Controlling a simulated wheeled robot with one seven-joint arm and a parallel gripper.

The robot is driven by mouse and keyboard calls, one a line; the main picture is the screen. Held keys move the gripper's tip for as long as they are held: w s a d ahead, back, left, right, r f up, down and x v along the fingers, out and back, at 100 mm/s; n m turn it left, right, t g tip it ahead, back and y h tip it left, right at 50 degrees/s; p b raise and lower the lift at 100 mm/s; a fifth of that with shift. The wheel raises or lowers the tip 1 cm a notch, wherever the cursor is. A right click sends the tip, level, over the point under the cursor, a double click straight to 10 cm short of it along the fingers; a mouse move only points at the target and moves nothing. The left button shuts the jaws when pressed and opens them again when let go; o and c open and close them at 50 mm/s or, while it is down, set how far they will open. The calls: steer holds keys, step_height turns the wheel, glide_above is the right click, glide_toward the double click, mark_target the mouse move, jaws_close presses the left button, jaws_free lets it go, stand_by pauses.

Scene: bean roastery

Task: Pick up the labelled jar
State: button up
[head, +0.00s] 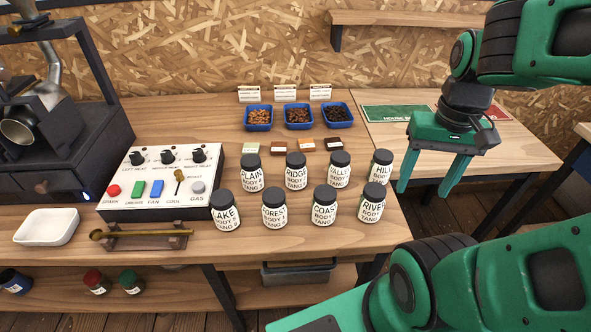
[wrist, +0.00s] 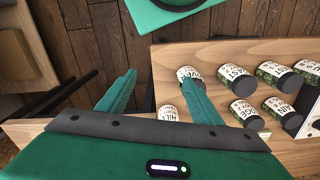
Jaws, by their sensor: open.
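Several dark-lidded jars with white labels stand upright in two rows on the wooden table. The back row reads Plain (head: 251,174), Ridge (head: 296,172), Valley (head: 340,171) and Hill (head: 380,168). The front row reads Lake (head: 225,214), Forest (head: 274,211), Coast (head: 323,208) and River (head: 371,205). My gripper (head: 425,190) is open and empty, fingers pointing down, to the right of Hill and River. In the wrist view, one finger of my gripper (wrist: 158,76) partly covers the River jar (wrist: 186,74); the Hill jar (wrist: 170,112) shows partly behind the hand.
A control panel (head: 157,178), white dish (head: 47,227) and scoop on a stand (head: 140,236) are at left. Blue bean trays (head: 258,117) sit behind the jars. A second table (head: 518,150) at right carries a green mat (head: 385,112).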

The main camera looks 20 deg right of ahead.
steer(key=w+a+n+t, duration=0.1)
steer(key=w+a+n, duration=0.25)
steer(key=w, duration=0.35)
steer(key=w+a+n+t, duration=0.2)
steer(key=w+a+n, duration=0.1)
steer(key=w+a, duration=0.25)
steer(key=n+g+y, duration=0.2)
steer(key=n+y, duration=0.7)
steer(key=n, duration=0.2)
glide_toward(304, 157)
steer(key=d+f+x, duration=0.1)
steer(key=x, duration=0.4)
steer(key=d+n+y, duration=0.1)
steer(key=d, duration=0.1)
steer(key=s+d+r+n+y, duration=0.1)
steer(key=d+n, duration=0.1)
steer(key=d+n+y, duration=0.2)
steer(key=shift+s+r+t, duration=0.25)
steer(key=shift+t, duration=0.15)
steer(key=shift+w+r+x, duration=0.1)
steer(key=shift+r+x, duration=0.05)
steer(key=shift+x, duration=2.5)
steer(key=shift+w+r+x, duration=0.15)
steer(key=shift+r+x, duration=0.05)
steer(key=shift+x, duration=2.45)
steer(key=shift+a, duration=0.15)
jaws_close()
